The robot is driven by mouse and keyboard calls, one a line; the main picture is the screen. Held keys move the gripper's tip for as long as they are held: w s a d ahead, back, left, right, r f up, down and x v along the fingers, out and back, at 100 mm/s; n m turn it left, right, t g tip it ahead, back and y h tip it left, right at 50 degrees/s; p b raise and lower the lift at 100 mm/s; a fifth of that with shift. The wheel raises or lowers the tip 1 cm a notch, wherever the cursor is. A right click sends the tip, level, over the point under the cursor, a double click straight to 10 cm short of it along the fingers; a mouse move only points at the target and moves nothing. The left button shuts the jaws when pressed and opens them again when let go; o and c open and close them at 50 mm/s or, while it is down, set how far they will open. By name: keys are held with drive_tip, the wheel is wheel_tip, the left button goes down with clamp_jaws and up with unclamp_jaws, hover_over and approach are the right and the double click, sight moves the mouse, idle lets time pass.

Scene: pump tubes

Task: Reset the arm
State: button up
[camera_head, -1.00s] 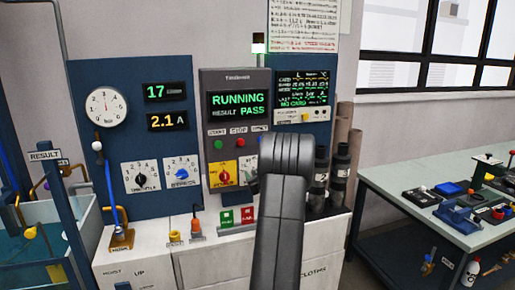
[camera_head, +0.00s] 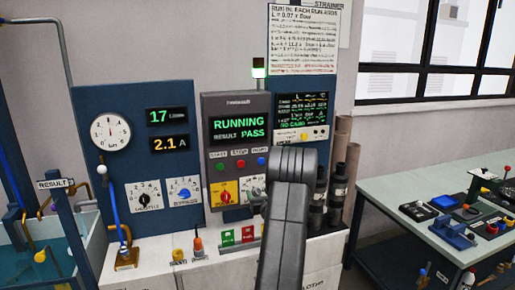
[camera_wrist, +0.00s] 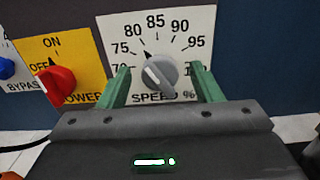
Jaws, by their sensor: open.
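My gripper (camera_wrist: 158,88) shows in the wrist view with its two green fingers apart. They stand on either side of the grey speed knob (camera_wrist: 159,71) on its white dial, whose white pointer aims up and left. I cannot tell whether the fingers touch the knob. In the head view my dark arm (camera_head: 285,215) reaches toward the panel and hides part of the speed dial (camera_head: 252,187); the gripper itself is hidden there. The display (camera_head: 238,129) reads RUNNING and RESULT PASS.
A red power knob (camera_wrist: 57,82) on a yellow plate sits just left of the speed dial. Dark cylinders (camera_head: 338,193) stand right of my arm. A workbench (camera_head: 392,180) with tools is on the right. A water tank (camera_head: 88,235) is on the left.

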drive_tip(key=b+v, duration=0.3)
drive_tip(key=v, duration=0.8)
drive_tip(key=shift+a, duration=0.1)
